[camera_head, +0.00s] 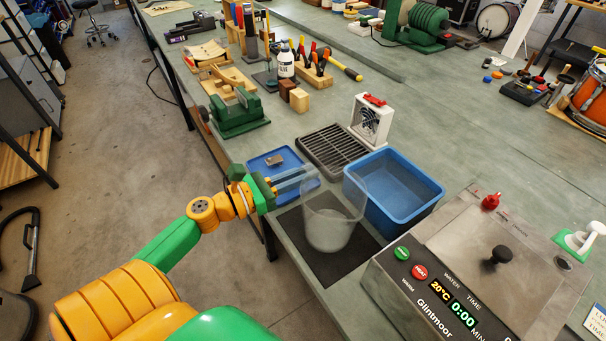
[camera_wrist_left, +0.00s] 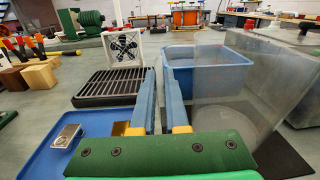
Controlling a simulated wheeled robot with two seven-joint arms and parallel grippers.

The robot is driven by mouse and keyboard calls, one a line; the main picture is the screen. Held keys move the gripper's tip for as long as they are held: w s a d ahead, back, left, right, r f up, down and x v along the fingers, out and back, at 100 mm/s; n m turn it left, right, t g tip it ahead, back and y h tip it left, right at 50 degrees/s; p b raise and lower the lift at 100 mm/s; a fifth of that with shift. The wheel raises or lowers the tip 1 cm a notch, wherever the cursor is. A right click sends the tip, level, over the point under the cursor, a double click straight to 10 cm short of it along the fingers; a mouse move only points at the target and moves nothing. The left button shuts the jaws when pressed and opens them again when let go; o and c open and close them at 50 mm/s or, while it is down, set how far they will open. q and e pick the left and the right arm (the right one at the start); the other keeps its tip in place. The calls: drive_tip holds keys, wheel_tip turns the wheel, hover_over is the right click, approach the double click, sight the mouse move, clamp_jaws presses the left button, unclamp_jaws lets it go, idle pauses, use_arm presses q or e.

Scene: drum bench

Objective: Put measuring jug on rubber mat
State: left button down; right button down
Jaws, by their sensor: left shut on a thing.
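The measuring jug (camera_head: 333,222), clear and upright, shows over the dark rubber mat (camera_head: 342,268). I cannot tell whether its base touches the mat. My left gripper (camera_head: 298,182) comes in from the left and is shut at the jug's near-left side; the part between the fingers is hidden. In the left wrist view the fingers (camera_wrist_left: 162,100) point forward, with the jug (camera_wrist_left: 225,95) just right of them and the mat (camera_wrist_left: 288,158) at the lower right. My right gripper is not in view.
A blue tub (camera_head: 408,215) stands close to the jug on the right. A blue tray (camera_head: 264,160) with a small metal piece lies behind the gripper. A black grate (camera_head: 330,155) and small fan (camera_head: 370,122) stand behind. The metal water bath (camera_head: 450,262) is at the front right.

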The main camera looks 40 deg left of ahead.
use_arm(q)
drive_tip(key=c, duration=1.4)
unclamp_jaws()
drive_tip(key=shift+f, duration=0.1)
drive_tip(key=o, duration=0.5)
drive_tip(key=shift+r, duration=0.2)
drive_tip(key=b+v, duration=0.2)
drive_tip(key=v, duration=1)
drive_tip(key=s+f+m+g+y, duration=0.2)
drive_tip(key=s+f+m+g, duration=0.1)
drive_tip(key=f, duration=0.7)
drive_tip(key=s+f+m+g+y, duration=0.2)
drive_tip(key=f+g, duration=0.1)
drive_tip(key=f, duration=0.8)
drive_tip(key=s+f+m+g+y, duration=0.2)
drive_tip(key=s+f+m+g, duration=0.1)
drive_tip(key=f, duration=0.7)
drive_tip(key=s+d+f+m+g, duration=0.2)
drive_tip(key=s+d+f+m, duration=0.2)
drive_tip(key=m, duration=0.4)
drive_tip(key=s+d+f+m+g+y, duration=0.1)
drive_tip(key=s+d+f+m+g, duration=0.1)
drive_tip(key=s+f+m, duration=0.3)
drive_tip(key=s+d+f+m+g, duration=0.2)
drive_tip(key=s+d+f+m, duration=0.3)
drive_tip(key=m, duration=0.8)
drive_tip(key=shift+d+y+p, duration=0.35)
drive_tip(key=shift+d+y, duration=0.05)
